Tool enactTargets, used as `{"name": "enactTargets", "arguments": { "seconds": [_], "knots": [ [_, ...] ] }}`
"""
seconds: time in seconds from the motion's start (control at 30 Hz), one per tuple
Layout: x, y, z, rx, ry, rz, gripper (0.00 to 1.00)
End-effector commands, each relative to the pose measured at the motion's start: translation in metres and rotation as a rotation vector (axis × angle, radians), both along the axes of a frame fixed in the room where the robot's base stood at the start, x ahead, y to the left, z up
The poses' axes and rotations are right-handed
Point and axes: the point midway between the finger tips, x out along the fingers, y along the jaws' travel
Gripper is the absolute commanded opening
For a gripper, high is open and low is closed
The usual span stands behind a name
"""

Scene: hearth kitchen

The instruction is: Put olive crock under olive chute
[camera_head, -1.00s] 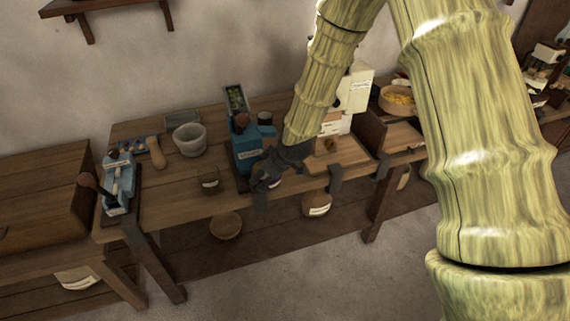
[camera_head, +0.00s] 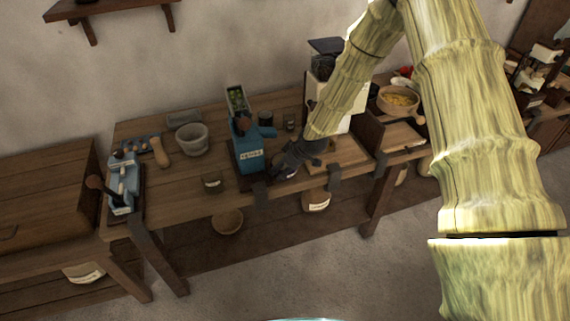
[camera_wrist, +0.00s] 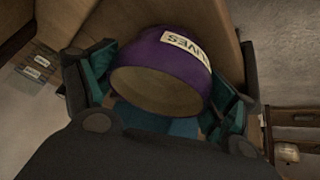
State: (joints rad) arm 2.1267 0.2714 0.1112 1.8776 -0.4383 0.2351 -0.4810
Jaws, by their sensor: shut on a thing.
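The olive crock (camera_wrist: 160,72) is a purple round pot with a pale label reading OLIVES, tilted in the wrist view. My gripper (camera_wrist: 160,100) is shut on it, with teal finger pads at both sides. In the head view my gripper (camera_head: 287,166) is just right of a blue machine (camera_head: 250,158), near the table's front edge, and mostly hides the crock. The blue machine has a pale label and a tray of green olives (camera_head: 237,97) at its top. Its outlet is not clear to see.
A white machine (camera_head: 318,92) with a dark hopper stands behind my arm. A wooden bowl of yellow pieces (camera_head: 398,99) is farther right. The tabletop left of the blue machine is partly clear.

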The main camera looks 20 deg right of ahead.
Motion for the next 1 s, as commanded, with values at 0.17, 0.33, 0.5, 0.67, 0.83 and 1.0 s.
{"name": "enactTargets", "arguments": {
  "seconds": [0.17, 0.33, 0.5, 0.67, 0.83, 1.0],
  "knots": [
    [0.0003, 0.0004, -0.0066, 0.001, -0.001, 0.0, 0.5],
    [0.0003, 0.0003, -0.0075, 0.001, -0.001, 0.0, 0.5],
    [0.0002, 0.0002, -0.0096, 0.001, -0.001, 0.0, 0.5],
    [-0.0002, 0.0002, -0.0105, 0.0, 0.0, -0.001, 1.0],
    [-0.0002, 0.0002, -0.0105, 0.0, 0.0, -0.001, 1.0],
    [-0.0002, 0.0002, -0.0102, 0.0, 0.0, -0.001, 1.0]
  ]
}}
